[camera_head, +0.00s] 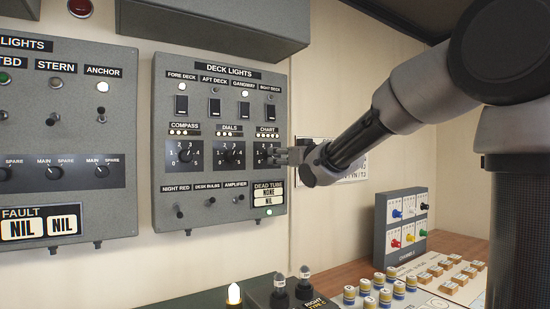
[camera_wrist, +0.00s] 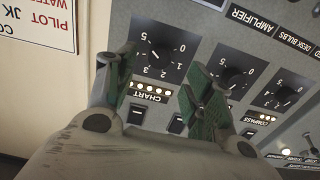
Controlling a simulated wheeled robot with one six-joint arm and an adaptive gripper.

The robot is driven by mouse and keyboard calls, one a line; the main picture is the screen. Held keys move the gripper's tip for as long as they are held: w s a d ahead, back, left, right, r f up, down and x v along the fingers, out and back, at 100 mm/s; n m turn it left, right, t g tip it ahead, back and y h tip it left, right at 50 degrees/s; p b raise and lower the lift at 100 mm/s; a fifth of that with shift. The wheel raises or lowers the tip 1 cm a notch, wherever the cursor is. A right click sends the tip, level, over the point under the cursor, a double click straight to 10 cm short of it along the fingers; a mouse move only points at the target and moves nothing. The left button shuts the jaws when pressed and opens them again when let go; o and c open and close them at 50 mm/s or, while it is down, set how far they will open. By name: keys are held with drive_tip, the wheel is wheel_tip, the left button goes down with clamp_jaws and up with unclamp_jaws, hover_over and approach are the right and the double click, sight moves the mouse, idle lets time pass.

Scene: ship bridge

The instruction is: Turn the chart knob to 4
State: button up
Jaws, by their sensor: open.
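The chart knob (camera_head: 268,154) is a black rotary knob on a dark square dial at the right of the deck lights panel. In the wrist view the chart knob (camera_wrist: 157,54) appears upside down, with numbers around it and the CHART label below. I cannot tell clearly which number its pointer faces. My gripper (camera_head: 282,155) is in front of the dial from the right. In the wrist view my gripper (camera_wrist: 160,72) is open, with one green-padded finger on each side of the chart dial. The knob shows between the fingers; contact is not visible.
The dials knob (camera_head: 231,155) and compass knob (camera_head: 185,156) sit left of the chart knob in the head view. Toggle switches (camera_head: 238,194) are below, rocker switches (camera_head: 245,106) above. A white notice (camera_head: 350,172) hangs behind my arm. A desk with several small controls is below.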

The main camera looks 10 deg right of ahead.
sight(272, 156)
drive_tip(key=x, duration=0.6)
drive_tip(key=shift+s, duration=0.1)
drive_tip(key=c, duration=1)
drive_tip(key=shift+d+n, duration=0.1)
drive_tip(key=shift+n, duration=0.2)
drive_tip(key=n, duration=0.4)
drive_tip(key=shift+n, duration=2.6)
